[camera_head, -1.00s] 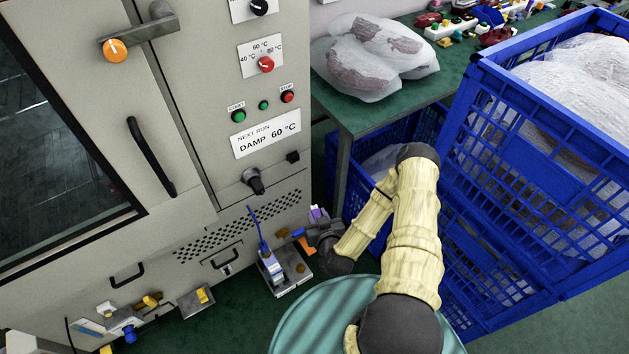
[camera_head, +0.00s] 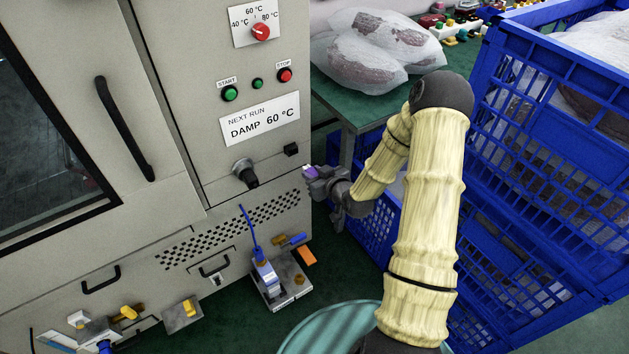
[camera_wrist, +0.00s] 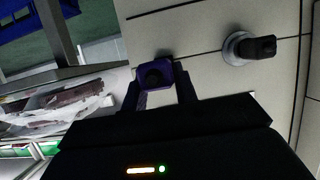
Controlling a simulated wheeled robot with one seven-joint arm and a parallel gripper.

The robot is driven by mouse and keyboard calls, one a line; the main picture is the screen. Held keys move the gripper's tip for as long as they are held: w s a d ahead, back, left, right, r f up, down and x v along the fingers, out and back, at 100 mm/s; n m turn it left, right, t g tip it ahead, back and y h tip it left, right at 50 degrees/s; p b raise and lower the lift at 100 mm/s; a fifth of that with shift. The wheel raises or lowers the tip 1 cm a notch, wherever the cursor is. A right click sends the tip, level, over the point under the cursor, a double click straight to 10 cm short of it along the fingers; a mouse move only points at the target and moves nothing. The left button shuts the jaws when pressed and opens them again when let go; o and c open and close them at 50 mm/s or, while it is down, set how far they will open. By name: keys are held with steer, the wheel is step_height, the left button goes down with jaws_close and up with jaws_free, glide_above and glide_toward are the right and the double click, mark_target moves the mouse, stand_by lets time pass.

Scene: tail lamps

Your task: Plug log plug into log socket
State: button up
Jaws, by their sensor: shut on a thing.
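My gripper (camera_head: 312,174) is shut on a small purple plug, which I take to be the log plug (camera_head: 310,171). In the wrist view the plug (camera_wrist: 157,75) sits between the two fingertips (camera_wrist: 160,86), with a dark round middle. A small black block (camera_head: 291,149) on the grey machine front, perhaps the log socket, is just above and left of my gripper in the head view. In the wrist view a dark bit behind the plug may be that block, mostly hidden. I cannot tell whether plug and block touch; a gap shows in the head view.
A black round knob (camera_head: 245,173) sticks out of the machine front (camera_head: 190,150); it also shows in the wrist view (camera_wrist: 250,48). A block with a blue cable (camera_head: 268,272) stands below. Blue crates (camera_head: 570,130) and a table with wrapped bags (camera_head: 370,50) are at right.

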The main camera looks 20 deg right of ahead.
stand_by(0.4)
steer(key=shift+w+a, duration=0.3)
steer(key=shift+w, duration=0.55)
steer(key=shift+w+a, duration=0.3)
steer(key=shift+w, duration=0.6)
steer(key=shift+w+a, duration=0.3)
steer(key=shift+w, duration=0.55)
steer(key=shift+w+b, duration=0.15)
steer(key=shift+b, duration=0.4)
steer(key=shift+w+a, duration=0.15)
steer(key=shift+w, duration=0.2)
steer(key=shift+w+a, duration=0.1)
steer(key=shift+w, duration=0.25)
steer(key=shift+w+a, duration=0.2)
steer(key=shift+w, duration=0.4)
steer(key=shift+r, duration=0.1)
